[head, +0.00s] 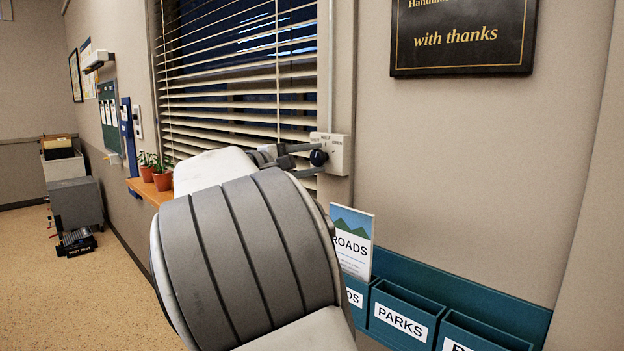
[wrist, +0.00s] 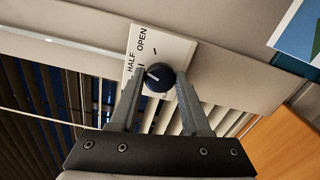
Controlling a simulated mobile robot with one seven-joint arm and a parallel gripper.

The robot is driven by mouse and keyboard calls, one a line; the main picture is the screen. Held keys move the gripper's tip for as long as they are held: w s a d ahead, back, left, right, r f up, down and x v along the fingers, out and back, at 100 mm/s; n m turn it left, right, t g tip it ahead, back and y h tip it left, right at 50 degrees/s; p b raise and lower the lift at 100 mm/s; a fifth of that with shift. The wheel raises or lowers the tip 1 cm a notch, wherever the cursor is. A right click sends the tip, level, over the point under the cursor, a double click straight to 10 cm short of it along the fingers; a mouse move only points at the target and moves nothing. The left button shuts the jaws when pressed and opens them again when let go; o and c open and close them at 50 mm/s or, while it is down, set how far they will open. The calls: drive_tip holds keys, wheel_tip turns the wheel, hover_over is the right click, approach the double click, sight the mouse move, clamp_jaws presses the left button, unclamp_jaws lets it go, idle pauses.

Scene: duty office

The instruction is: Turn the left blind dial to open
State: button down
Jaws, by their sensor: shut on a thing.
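The round dark dial (wrist: 159,78) sits on a pale wall plate (wrist: 146,44) marked HALF and OPEN. A pale mark shows on the left of the dial's face; I cannot tell exactly which setting it points to. My gripper (wrist: 161,73) has one finger on each side of the dial and is shut on it. In the head view, the dial (head: 318,158) shows at the right of my gripper (head: 303,154), on the plate (head: 340,153). The window blind (head: 240,85) has gaps between its slats, with dark glass behind.
Potted plants (head: 162,180) stand on a wooden sill (head: 146,190) left of my arm. A teal leaflet rack (head: 405,300) and an upright ROADS leaflet (head: 352,242) are below right of the dial. A dark plaque (head: 462,37) hangs above right. The wall between is bare.

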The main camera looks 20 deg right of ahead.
drive_tip(key=m+b, duration=0.1)
drive_tip(key=b, duration=0.1)
drive_tip(key=m+b, duration=0.4)
drive_tip(key=shift+f, duration=0.3)
drive_tip(key=shift+r+m+b, duration=0.2)
drive_tip(key=shift+m+b, duration=1.3)
drive_tip(key=shift+r, duration=0.1)
drive_tip(key=shift+c, duration=1.9)
unclamp_jaws()
drive_tip(key=p+v, duration=0.1)
drive_tip(key=v, duration=1.6)
drive_tip(key=shift+a+p, duration=0.2)
drive_tip(key=shift+p, duration=0.2)
drive_tip(key=shift+s, duration=0.1)
